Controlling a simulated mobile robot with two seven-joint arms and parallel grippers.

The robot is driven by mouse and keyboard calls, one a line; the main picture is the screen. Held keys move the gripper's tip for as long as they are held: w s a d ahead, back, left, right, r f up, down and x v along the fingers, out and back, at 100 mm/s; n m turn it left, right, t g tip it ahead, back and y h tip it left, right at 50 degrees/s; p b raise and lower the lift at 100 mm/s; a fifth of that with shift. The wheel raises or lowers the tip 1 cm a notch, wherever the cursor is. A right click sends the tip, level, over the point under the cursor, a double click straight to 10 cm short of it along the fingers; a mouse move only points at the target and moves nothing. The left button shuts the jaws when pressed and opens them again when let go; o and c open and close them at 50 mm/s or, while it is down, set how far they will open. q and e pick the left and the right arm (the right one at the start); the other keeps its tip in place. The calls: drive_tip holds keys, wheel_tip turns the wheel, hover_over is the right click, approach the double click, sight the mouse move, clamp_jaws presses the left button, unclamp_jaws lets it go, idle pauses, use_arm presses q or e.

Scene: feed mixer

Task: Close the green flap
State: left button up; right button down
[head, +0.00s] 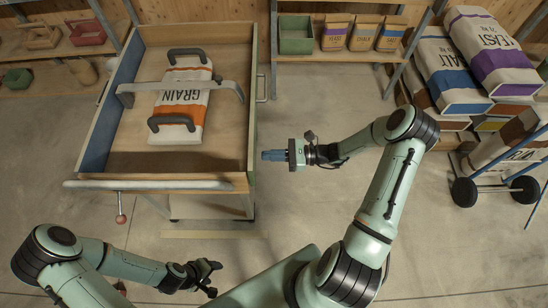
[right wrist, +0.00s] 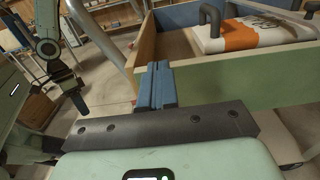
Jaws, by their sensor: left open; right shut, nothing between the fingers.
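The feed mixer's open box has a green side panel (head: 252,85) along its right side, which also shows in the right wrist view (right wrist: 235,92). I cannot tell for sure whether this panel is the green flap. My right gripper (head: 272,155) is shut and empty, with its blue fingers pointing left toward the box's front right corner. In the right wrist view its fingers (right wrist: 154,85) stand in front of that corner; whether they touch it is unclear. My left gripper (head: 210,278) is open and empty above the floor, in front of the box.
A grain bag (head: 183,100) lies in the box under a grey crossbar (head: 226,85). A red knob (head: 121,219) hangs at the front left. Stacked sacks (head: 455,75) and a trolley (head: 490,190) stand at right.

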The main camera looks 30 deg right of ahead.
drive_tip(key=s+d+r, duration=0.4)
drive_tip(key=d+r, duration=0.3)
drive_tip(key=s+a+f+n+g+h, duration=0.3)
drive_tip(key=s+a+f+n+h, duration=0.1)
drive_tip(key=f, duration=0.5)
drive_tip(key=s+a+f+n+g+h, duration=0.3)
drive_tip(key=s+a+f+n, duration=0.3)
drive_tip(key=f+n, duration=0.3)
drive_tip(key=s+a+f+n+g+h, duration=0.2)
drive_tip(key=s+a+f+n+h, duration=0.3)
drive_tip(key=f, duration=0.5)
drive_tip(key=shift+s+a+n+g, duration=0.15)
drive_tip(key=shift+s+n+g, duration=0.25)
drive_tip(key=shift+s+n, duration=0.35)
drive_tip(key=shift+w, duration=0.1)
